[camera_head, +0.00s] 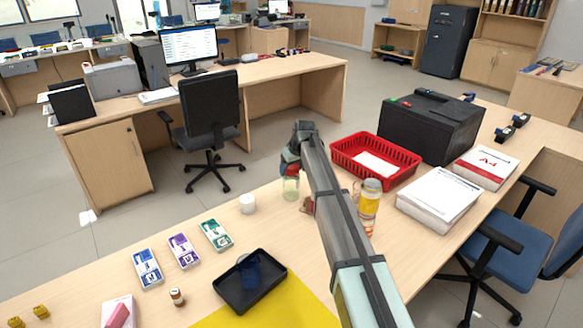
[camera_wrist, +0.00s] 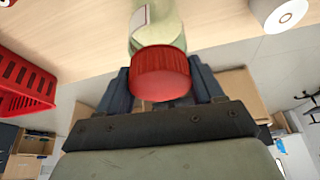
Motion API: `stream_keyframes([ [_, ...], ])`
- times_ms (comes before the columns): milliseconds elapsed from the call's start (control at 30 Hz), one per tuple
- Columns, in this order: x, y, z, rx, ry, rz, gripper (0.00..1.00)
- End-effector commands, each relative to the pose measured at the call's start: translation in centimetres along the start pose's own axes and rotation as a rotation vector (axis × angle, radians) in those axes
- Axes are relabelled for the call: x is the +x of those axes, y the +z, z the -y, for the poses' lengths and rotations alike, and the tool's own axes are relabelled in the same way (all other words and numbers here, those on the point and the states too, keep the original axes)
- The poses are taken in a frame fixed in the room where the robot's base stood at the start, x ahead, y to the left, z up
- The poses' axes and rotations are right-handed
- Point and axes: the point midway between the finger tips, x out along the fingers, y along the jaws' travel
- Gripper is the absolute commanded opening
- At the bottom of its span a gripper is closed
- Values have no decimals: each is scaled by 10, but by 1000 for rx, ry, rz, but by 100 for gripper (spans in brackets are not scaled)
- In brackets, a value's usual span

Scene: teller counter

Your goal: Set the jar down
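The jar is clear glass with a pale greenish look and a red lid. In the head view its body (camera_head: 290,189) is upright at the far edge of the wooden counter (camera_head: 190,290), below my gripper (camera_head: 290,163). I cannot tell whether its base touches the counter. In the wrist view the red lid (camera_wrist: 161,73) sits between the two dark fingers of my gripper (camera_wrist: 163,85), which close on it from both sides. The jar's base is cut off at the top of that view.
A white roll (camera_head: 247,203) stands left of the jar. A yellow-labelled jar (camera_head: 369,198) and a red basket (camera_head: 352,150) are to its right. A black tray (camera_head: 250,284) and several banknote bundles (camera_head: 183,251) lie nearer. Bare counter lies between the roll and tray.

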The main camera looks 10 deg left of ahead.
Motion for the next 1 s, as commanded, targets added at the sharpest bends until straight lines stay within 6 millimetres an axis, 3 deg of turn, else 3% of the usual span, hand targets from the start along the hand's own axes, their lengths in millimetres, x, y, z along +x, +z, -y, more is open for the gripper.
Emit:
stream_keyframes([
  [233, 0, 0, 0, 0, 0, 0, 91],
  [567, -4, -2, 0, 0, 0, -1, 91],
  [733, -23, 0, 0, 0, 1, -1, 91],
  [1000, -73, -1, 0, 0, 1, -2, 91],
])
